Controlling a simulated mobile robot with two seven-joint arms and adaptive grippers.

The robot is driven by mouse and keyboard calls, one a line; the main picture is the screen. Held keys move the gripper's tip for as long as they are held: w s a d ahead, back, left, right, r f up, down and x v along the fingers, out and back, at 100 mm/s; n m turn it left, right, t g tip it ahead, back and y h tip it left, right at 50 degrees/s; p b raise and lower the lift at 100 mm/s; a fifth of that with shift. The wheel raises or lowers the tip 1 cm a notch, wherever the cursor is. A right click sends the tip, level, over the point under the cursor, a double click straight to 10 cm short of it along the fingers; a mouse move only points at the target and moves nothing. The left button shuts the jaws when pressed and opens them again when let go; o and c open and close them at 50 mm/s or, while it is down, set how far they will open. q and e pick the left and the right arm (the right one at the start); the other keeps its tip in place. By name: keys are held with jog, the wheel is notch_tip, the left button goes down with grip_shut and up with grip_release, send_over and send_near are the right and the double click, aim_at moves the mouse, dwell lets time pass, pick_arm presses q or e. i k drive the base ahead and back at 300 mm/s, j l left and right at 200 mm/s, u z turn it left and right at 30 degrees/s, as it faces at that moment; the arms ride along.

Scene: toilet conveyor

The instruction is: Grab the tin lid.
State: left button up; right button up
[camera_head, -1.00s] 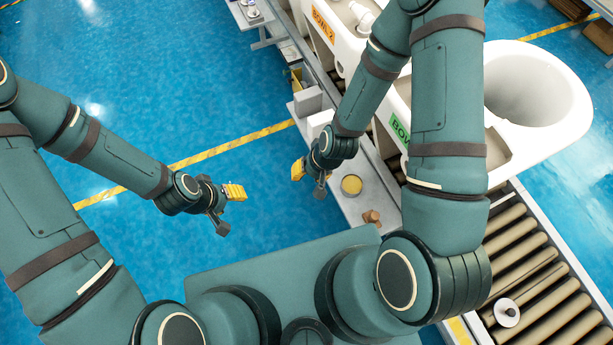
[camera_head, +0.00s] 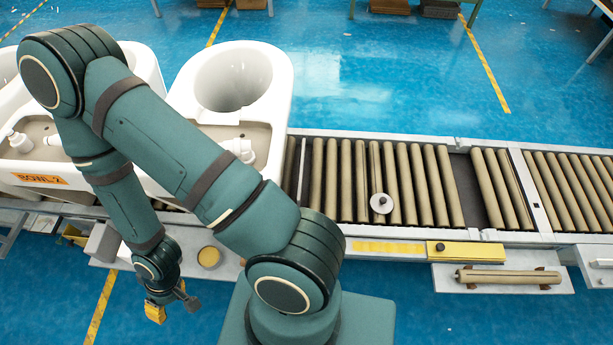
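A small round silver disc with a raised centre (camera_head: 381,203), which may be the tin lid, lies on the conveyor rollers right of the white toilet bowl. A round yellow-topped tin (camera_head: 209,257) stands on the grey side shelf below the bowls. My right gripper (camera_head: 173,308) hangs left of and below the yellow-topped tin, apart from it and far from the disc. Its fingers look spread, with nothing seen between them. My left gripper is outside the view.
The roller conveyor (camera_head: 430,185) runs across to the right edge. White toilet bowls (camera_head: 275,85) stand on it at left, partly behind my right arm. A yellow box (camera_head: 465,252) and a loose roller (camera_head: 508,277) are at the conveyor's near side. Blue floor lies beyond.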

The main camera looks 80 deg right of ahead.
aim_at(381, 203)
jog(key=k+j+z, duration=0.1)
jog(key=z, duration=2.4)
jog(key=i+j+z, duration=0.1)
jog(key=z, duration=0.85)
jog(key=i+z, duration=0.2)
jog(key=z, duration=1.15)
